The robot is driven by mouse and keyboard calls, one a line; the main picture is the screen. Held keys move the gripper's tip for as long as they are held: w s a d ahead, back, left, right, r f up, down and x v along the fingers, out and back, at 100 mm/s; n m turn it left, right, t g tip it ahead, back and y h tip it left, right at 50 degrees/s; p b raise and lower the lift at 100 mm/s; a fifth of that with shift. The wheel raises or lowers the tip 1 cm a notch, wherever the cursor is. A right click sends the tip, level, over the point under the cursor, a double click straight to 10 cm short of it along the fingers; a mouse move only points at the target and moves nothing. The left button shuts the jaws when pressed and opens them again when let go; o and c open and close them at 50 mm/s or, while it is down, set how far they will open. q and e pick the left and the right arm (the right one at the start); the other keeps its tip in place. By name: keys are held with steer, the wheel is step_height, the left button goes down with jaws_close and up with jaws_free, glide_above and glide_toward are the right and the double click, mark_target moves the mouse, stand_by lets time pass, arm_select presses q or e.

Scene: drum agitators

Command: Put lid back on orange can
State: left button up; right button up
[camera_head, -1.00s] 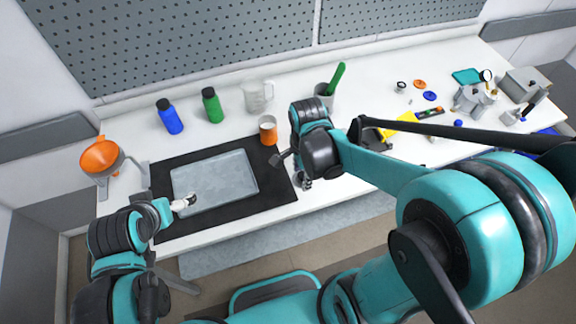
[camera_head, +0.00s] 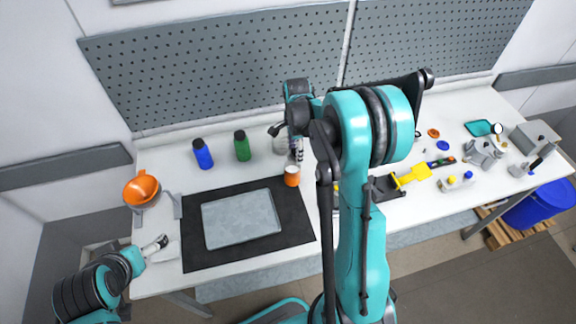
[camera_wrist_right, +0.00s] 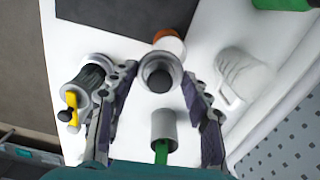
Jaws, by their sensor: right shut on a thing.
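The orange can (camera_head: 291,180) stands upright at the back right corner of the black mat, with a pale top. It also shows in the right wrist view (camera_wrist_right: 172,43), partly hidden. My right gripper (camera_head: 297,152) is over the table just behind the can. In the wrist view its fingers (camera_wrist_right: 158,78) are closed around a round grey piece with a dark centre, which looks like the lid (camera_wrist_right: 158,62). The lid appears in front of the can from that camera; the gap between them is unclear. My left gripper (camera_head: 158,244) is at the table's front left; its opening is unclear.
A metal tray (camera_head: 240,220) lies on the black mat (camera_head: 193,258). Blue (camera_head: 202,154) and green (camera_head: 242,146) bottles stand behind it. An orange funnel (camera_head: 141,188) stands left.

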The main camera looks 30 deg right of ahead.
mark_target(293, 159)
steer(key=shift+w+d, duration=0.1)
steer(key=shift+w, duration=0.75)
steer(key=shift+f, duration=0.25)
steer(key=shift+f+b, duration=0.5)
steer(key=shift+f, duration=0.3)
arm_select(q)
steer(key=shift+s+a+f+b, duration=0.1)
steer(key=shift+a+f+b, duration=0.1)
steer(key=shift+f+b, duration=0.7)
steer(key=shift+a+f+b, duration=0.2)
steer(key=shift+f+b, duration=0.45)
steer(key=shift+f, duration=0.3)
arm_select(e)
steer(key=shift+f, duration=2.2)
arm_select(q)
steer(key=shift+f+b, duration=0.8)
arm_select(e)
steer(key=shift+f, duration=0.2)
steer(key=o, duration=0.9)
